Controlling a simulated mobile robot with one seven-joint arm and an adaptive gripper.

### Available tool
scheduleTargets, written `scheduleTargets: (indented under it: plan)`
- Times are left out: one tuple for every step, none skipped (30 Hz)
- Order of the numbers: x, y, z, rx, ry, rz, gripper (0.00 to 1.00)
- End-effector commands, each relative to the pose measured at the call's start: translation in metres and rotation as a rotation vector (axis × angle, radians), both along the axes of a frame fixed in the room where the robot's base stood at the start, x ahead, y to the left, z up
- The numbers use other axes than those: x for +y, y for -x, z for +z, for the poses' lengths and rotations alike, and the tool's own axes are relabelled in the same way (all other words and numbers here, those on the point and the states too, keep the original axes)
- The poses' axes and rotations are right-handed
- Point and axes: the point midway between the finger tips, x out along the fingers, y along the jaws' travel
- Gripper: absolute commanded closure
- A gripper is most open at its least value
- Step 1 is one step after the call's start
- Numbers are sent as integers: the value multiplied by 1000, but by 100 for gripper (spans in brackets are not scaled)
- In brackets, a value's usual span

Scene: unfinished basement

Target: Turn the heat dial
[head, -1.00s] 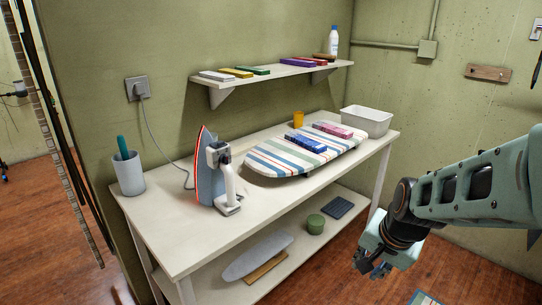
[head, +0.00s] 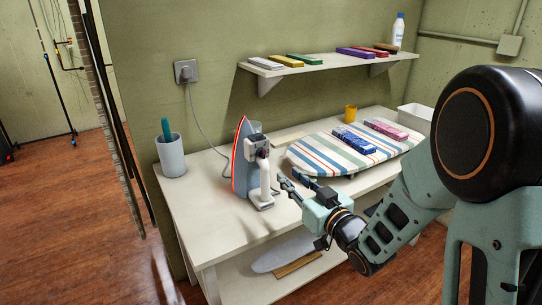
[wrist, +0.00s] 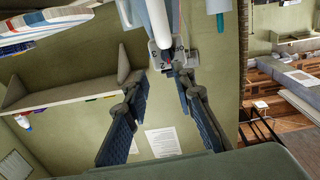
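The iron (head: 241,168) stands upright on its heel on the white table, with its red-edged soleplate to the left and its white handle to the right. A grey block with a small dark part (head: 262,152), which may be the heat dial, is on its upper body. In the wrist view the marked grey block (wrist: 157,57) shows just beyond my fingertips, partly hidden by one finger. My gripper (head: 288,177) is open and empty, a little to the right of the iron's handle. In the wrist view the gripper (wrist: 153,80) has its fingers spread.
A striped ironing board (head: 318,157) with blue and pink boxes lies to the right. A grey cup (head: 171,160) stands at the left. The cord runs to a wall outlet (head: 187,71). A shelf (head: 325,62) with coloured boxes and a bottle hangs above.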

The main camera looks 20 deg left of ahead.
Motion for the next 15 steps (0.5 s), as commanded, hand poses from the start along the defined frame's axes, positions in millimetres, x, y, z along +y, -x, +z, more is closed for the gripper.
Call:
scheduleTargets:
  plan:
    - [4,3,2,-9,-13,13,76]
    - [6,4,3,-13,-17,21,76]
    - [9,4,4,-18,-22,26,76]
    - [11,3,5,-19,-24,29,76]
    - [13,1,5,-20,-25,30,76]
    - [17,-2,5,-21,-25,31,76]
    - [20,-4,6,-22,-26,32,76]
    - [24,-7,6,-22,-26,33,76]
    - [30,-12,5,-22,-26,32,76]
    - [34,-16,5,-21,-24,31,76]
    - [38,-21,6,-23,-25,31,76]
    - [44,-26,5,-21,-25,32,76]
    - [48,-30,5,-21,-24,31,76]
    - [52,-34,5,-22,-25,30,76]
    - [57,-39,5,-22,-25,30,76]
